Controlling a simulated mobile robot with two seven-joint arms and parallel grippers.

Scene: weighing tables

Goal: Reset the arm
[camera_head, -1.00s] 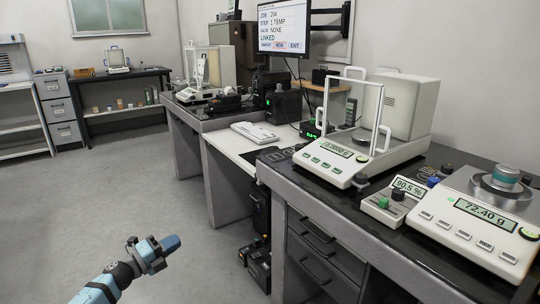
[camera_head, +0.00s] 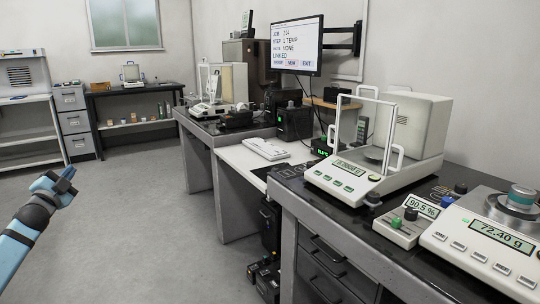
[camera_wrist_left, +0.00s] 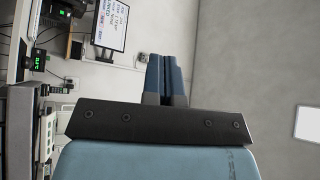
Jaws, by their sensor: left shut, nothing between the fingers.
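My left gripper (camera_head: 66,178) is at the left of the head view, over open floor and well apart from the tables. It is shut and empty. In the left wrist view its two blue fingers (camera_wrist_left: 166,76) lie side by side with nothing between them. That view is turned sideways and shows the monitor and wall beyond the fingers. My right gripper is not in view.
At the right a dark-topped table (camera_head: 345,228) bears an analytical balance (camera_head: 340,180), a small control box (camera_head: 400,228) and a scale (camera_head: 480,250) reading 72.40 g. A monitor (camera_head: 297,46) hangs behind. The floor (camera_head: 150,230) at left is clear.

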